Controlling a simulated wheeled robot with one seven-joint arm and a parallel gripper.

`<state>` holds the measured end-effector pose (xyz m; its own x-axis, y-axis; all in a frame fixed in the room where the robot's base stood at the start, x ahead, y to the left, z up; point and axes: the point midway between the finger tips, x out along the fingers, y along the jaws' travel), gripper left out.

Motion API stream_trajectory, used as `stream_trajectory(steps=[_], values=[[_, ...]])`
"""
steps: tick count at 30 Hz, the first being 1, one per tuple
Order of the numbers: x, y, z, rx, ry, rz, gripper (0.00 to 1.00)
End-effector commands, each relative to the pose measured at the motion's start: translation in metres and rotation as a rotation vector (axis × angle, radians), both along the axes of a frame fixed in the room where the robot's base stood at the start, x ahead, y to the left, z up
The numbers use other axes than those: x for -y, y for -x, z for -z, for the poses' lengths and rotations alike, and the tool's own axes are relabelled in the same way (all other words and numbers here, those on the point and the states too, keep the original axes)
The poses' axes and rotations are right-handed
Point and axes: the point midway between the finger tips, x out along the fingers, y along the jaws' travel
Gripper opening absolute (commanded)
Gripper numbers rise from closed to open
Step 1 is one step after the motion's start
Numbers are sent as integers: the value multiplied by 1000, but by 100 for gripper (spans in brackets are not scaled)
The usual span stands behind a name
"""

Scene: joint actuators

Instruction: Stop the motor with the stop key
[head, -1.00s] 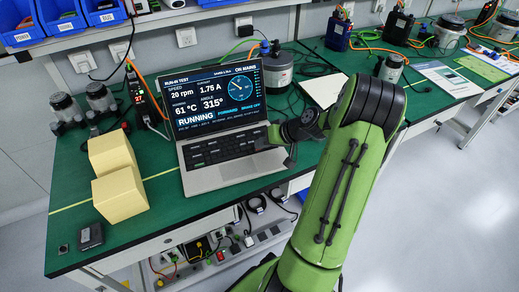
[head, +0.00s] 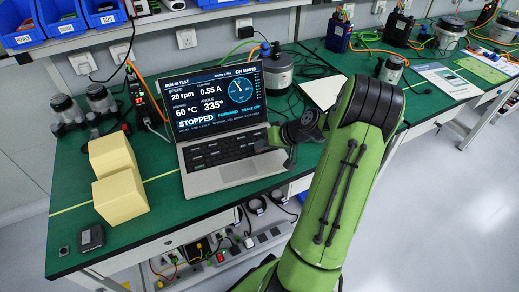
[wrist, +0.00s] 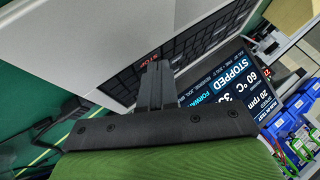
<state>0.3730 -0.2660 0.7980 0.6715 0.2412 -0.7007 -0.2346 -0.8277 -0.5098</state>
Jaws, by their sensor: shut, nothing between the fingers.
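The open laptop (head: 235,178) stands on the green bench. Its screen (head: 213,100) reads STOPPED, 20 rpm, 0.55 A, 60 °C and 335°, with FORWARD and ON MAINS. The wrist view also shows the STOPPED readout (wrist: 228,72). My gripper (head: 266,146) is shut and empty at the right side of the dark keyboard (head: 222,149). In the wrist view its closed fingers (wrist: 153,72) reach down to the keys, by a key with red lettering (wrist: 141,55). The fingers cover part of that key, and I cannot tell whether they touch it. A grey motor-like unit (head: 278,72) stands behind the laptop.
Yellow blocks (head: 118,180) and a small dark box (head: 91,237) lie left of the laptop. A power strip (head: 140,95) with cables stands close to the screen's left edge. Blue bins (head: 62,15) sit above. More motors (head: 391,68) stand on the right bench.

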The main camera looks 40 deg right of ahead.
Motion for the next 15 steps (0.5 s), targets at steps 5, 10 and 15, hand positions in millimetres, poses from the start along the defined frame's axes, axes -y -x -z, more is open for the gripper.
stream_trajectory(steps=[5,10,15], values=[[-1,0,-6,-1,-2,-1,0],[0,0,-7,3,1,-1,0],[0,-1,-18,5,3,0,0]])
